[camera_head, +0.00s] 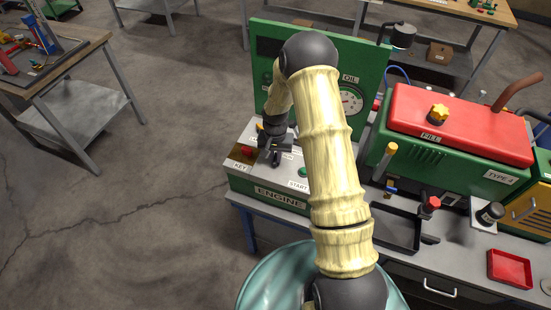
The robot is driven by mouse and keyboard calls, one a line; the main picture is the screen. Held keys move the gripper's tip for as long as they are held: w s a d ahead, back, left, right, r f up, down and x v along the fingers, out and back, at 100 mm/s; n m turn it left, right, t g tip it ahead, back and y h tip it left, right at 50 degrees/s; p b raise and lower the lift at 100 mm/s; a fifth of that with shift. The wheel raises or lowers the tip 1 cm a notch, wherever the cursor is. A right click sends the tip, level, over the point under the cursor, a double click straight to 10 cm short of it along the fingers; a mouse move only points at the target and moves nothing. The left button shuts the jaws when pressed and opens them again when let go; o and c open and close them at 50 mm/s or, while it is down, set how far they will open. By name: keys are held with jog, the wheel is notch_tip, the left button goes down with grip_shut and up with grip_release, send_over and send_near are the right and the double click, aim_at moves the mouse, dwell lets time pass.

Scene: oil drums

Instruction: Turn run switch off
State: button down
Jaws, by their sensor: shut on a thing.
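The green engine control box (262,195) stands on the bench with a pale top panel. My gripper (269,154) is low over this panel, pointing down between the red part (243,151) by the KEY label and the green start button (303,172). It is shut on a small part there, which appears to be the run switch. The fingers and wrist hide most of that switch, so its position cannot be read. A green upright panel with a white oil gauge (350,101) rises behind, partly covered by my arm.
A green engine with a red tank (462,122) and yellow filler cap stands close on the right. A black tray (398,230) and a red tray (509,268) lie on the bench. A grey table (75,97) stands at the left, with open floor between.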

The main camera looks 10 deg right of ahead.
aim_at(275, 158)
jog(key=shift+w+r+n+b, duration=0.1)
jog(key=shift+n+b, duration=0.15)
jog(key=shift+n, duration=0.6)
jog(key=shift+w+r+n+b, duration=0.1)
jog(key=shift+n+b, duration=0.15)
jog(key=shift+n, duration=0.6)
jog(key=c, duration=1.6)
grip_release()
jog(key=shift+o, duration=0.6)
jog(key=shift+s+f, duration=0.1)
notch_tip(275, 158, up, 17)
jog(key=b, duration=0.3)
jog(key=shift+r, duration=0.2)
